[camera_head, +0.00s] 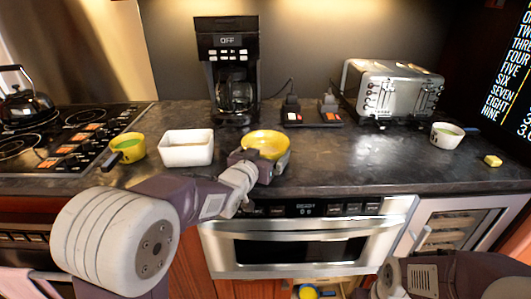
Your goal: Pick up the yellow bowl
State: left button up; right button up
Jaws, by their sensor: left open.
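The yellow bowl (266,138) sits on the dark countertop, in front of the coffee maker and right of the white dish. My left gripper (262,160) is open at the near side of the bowl, with its fingers close to the near rim. The gripper covers part of the bowl's near side, and I cannot tell whether it touches the bowl. Part of my right arm shows at the bottom right, but its gripper cannot be made out.
A coffee maker (229,70) is behind, a toaster (392,90) at the back right.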

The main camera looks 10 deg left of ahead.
pick_arm(q)
jog(key=shift+s+r, duration=0.1)
jog(key=shift+c, duration=0.3)
jog(key=c, duration=1.9)
jog(key=shift+r, duration=0.15)
